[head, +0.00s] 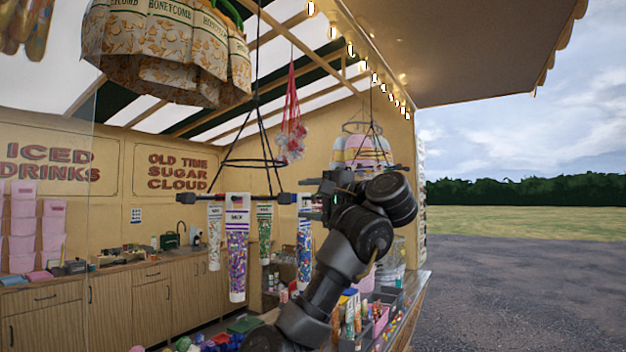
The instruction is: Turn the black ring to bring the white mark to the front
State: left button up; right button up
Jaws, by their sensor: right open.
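The black ring (250,163) hangs on black cords from the roof, left of the middle in the head view. Dark clips and a thin bar show below it, with tall printed sweet bags (237,250) hanging at that level. I cannot make out a white mark on the ring. My right gripper (312,196) is open, just right of the ring and slightly lower, pointing left. It appears apart from the ring's hoop; whether it touches the bar or clip beside it cannot be told. My right wrist hides part of what is behind. My left gripper is out of view.
Honeycomb bags (168,50) hang close at the upper left. A red net (291,125) and another hanger with pastel bags (368,150) hang farther back. Wooden cupboards (130,305) line the back wall. Sweet tubs (380,318) stand on the counter at lower right.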

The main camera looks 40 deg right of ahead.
aim_at(289, 199)
jog(key=w, duration=0.4)
jog(key=w+p, duration=0.1)
jog(key=w, duration=0.1)
jog(key=shift+a, duration=0.35)
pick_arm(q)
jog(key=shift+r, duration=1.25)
pick_arm(e)
jog(key=shift+w, duration=0.9)
jog(key=shift+c, duration=0.2)
